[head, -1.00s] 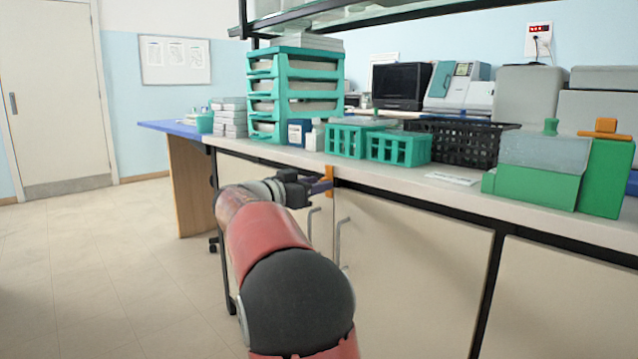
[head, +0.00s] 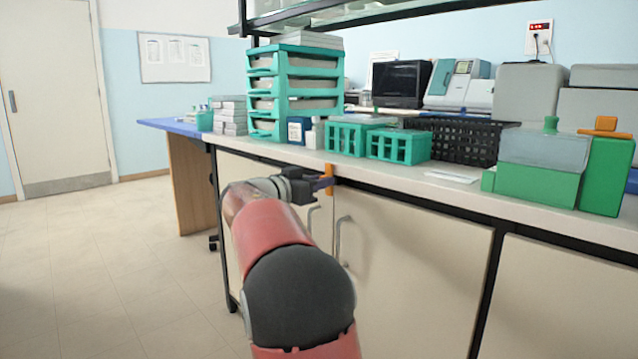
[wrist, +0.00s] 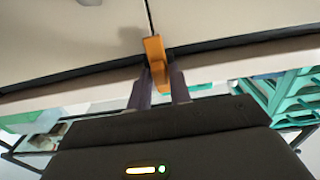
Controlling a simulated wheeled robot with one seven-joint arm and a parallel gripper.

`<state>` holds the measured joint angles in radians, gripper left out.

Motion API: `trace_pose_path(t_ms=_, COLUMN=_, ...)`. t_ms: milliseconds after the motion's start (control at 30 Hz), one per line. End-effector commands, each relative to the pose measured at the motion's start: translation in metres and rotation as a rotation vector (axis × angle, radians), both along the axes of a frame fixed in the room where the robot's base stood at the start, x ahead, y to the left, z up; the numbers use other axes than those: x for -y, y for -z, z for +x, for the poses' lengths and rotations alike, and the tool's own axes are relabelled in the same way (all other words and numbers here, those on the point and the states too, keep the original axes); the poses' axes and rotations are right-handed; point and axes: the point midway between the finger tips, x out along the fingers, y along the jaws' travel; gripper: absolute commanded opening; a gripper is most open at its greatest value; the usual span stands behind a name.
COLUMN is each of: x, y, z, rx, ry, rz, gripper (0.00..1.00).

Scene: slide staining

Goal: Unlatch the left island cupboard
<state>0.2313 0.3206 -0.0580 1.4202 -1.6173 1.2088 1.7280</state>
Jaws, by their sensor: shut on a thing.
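The island cupboard has two cream doors that meet at a narrow seam: a left door (head: 265,190) and a right door (head: 410,250). Both look closed. An orange latch (head: 329,180) sits at the top of the seam, just under the worktop edge. In the wrist view the latch (wrist: 154,50) crosses the dark strip above the doors. My gripper (head: 318,184) is at the latch, and its two dark fingers (wrist: 160,88) are shut on the latch's end, one on each side. The fingers partly hide the latch in the head view.
Each door has a grey bar handle below the latch, the right one (head: 340,240) clearer. The worktop (head: 400,180) overhangs above, with teal racks (head: 398,146), a black basket (head: 460,140) and green boxes (head: 538,183). Open floor (head: 100,270) lies to the left.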

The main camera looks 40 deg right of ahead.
Motion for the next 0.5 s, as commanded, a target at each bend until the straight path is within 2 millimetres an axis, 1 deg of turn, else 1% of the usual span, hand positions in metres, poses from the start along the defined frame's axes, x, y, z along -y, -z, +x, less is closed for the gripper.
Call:
trace_pose_path(t_ms=267, x=-0.001, y=0.002, z=0.0009, rx=-0.142, ry=-0.002, rz=-0.012, gripper=0.0)
trace_pose_path(t_ms=500, x=-0.0008, y=0.0017, z=0.0013, rx=-0.358, ry=-0.002, rz=-0.029, gripper=0.0)
